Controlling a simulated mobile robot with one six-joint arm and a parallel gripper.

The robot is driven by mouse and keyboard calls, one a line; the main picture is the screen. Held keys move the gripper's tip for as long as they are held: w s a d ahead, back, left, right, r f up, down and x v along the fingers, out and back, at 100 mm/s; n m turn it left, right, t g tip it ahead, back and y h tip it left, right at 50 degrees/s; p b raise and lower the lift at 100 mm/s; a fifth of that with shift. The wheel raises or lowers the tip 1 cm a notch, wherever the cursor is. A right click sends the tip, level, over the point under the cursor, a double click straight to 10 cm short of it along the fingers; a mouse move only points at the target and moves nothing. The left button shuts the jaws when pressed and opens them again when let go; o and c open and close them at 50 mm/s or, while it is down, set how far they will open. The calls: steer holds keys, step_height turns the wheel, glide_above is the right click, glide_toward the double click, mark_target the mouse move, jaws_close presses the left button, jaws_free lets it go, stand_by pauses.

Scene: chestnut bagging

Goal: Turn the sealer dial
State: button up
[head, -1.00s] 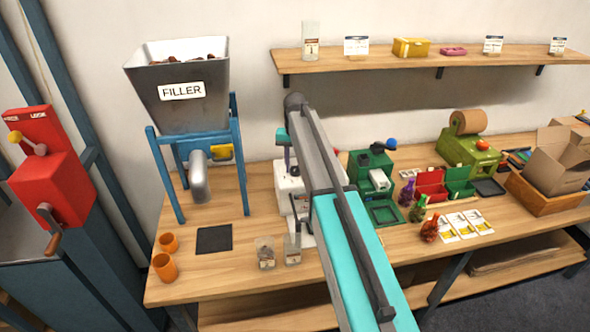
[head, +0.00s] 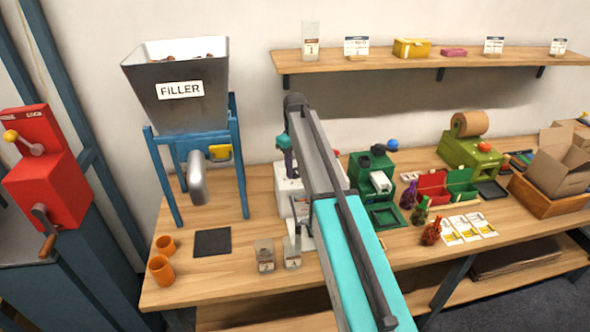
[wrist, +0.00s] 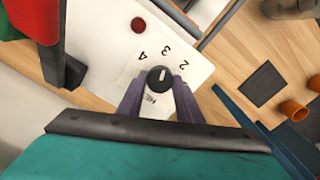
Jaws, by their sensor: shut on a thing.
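The sealer is a white machine (head: 284,185), mostly hidden behind my arm in the head view. The wrist view shows its white top face (wrist: 105,40) with a black round dial (wrist: 160,78) and printed numbers 2, 3 and 4 around it. The dial's white mark is tilted slightly off the picture's vertical. My gripper (wrist: 159,92) has its two purple fingers on either side of the dial and is shut on it. A red round button (wrist: 138,25) sits on the same face. In the head view my arm hides the gripper's fingertips and the dial.
The filler (head: 180,95) stands left on its blue frame, with a dark pad (head: 212,242) and orange cups (head: 161,269) near it. Two clear bags (head: 265,256) stand in front of the sealer. A green machine (head: 380,185) is close on the right.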

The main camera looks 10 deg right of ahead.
mark_target(295, 171)
steer(key=shift+n, duration=0.5)
steer(key=o, duration=1)
steer(key=shift+o, duration=0.2)
step_height(295, 171, up, 14)
steer(key=b, duration=0.4)
steer(key=shift+f, duration=0.1)
